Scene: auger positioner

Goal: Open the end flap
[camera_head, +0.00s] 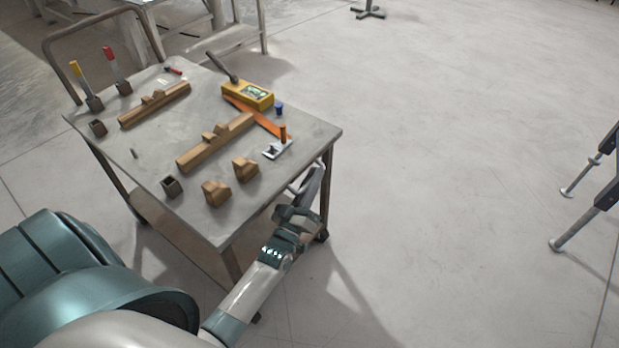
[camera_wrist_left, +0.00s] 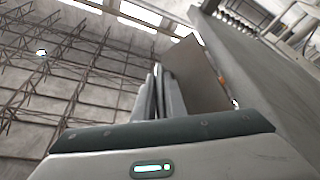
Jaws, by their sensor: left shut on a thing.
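A metal cart (camera_head: 290,168) with a grey top stands left of centre in the head view. My left gripper (camera_head: 314,180) is low beside the cart's right end, below the level of the top. In the left wrist view its fingers (camera_wrist_left: 158,92) are close together at the edge of a flat grey-brown panel, the end flap (camera_wrist_left: 196,76). The fingers are shut on the flap; the exact contact is hard to see. In the head view the flap is mostly hidden below the tabletop edge and by my gripper. My right gripper is not in view.
The top holds wooden blocks (camera_head: 215,193), notched wooden bars (camera_head: 205,150), a yellow instrument (camera_head: 248,95), an orange strip (camera_head: 262,120) and a small clamp (camera_head: 277,149) near the right edge. The floor to the right is clear up to dark stand legs (camera_head: 604,190).

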